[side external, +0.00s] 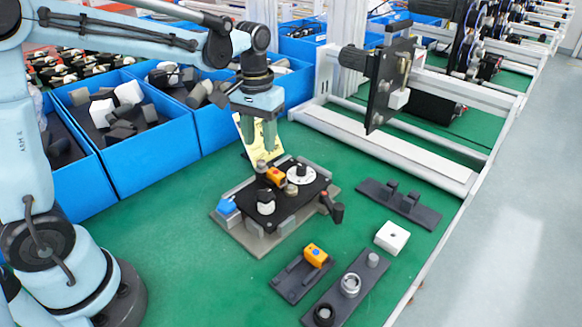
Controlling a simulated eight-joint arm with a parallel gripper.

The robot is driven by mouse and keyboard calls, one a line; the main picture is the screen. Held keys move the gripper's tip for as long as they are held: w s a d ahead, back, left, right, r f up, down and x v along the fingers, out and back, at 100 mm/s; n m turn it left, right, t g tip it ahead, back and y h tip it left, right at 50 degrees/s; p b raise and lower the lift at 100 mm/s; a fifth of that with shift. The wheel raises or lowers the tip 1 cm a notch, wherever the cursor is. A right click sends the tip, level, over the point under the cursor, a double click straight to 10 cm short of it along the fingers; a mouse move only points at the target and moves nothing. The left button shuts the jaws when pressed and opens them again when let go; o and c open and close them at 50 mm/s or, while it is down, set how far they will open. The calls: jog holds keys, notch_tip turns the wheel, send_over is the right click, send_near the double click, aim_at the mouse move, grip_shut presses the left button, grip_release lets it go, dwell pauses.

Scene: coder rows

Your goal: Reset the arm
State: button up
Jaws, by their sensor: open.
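My gripper (262,138) points down over the back of a fixture plate (238,233) on the green table. Its jaws are open, and nothing shows between them.
Blue bins (140,155) with grey and white parts line the back left. An aluminium frame (400,150) with a black plate stands behind right. Front right lie dark holders (300,278), one with an orange block (315,255), and a white block (392,237). Front-left table is clear.

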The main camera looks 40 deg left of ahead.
jog(key=shift+s+d+r, duration=0.1)
jog(key=shift+s+r, duration=0.25)
jog(key=shift+s, duration=0.1)
jog(key=s+d+m+t, duration=0.2)
jog(key=s+m+t, duration=0.1)
jog(key=s+t, duration=0.4)
jog(key=shift+s+r, duration=0.4)
jog(key=shift+s, duration=0.95)
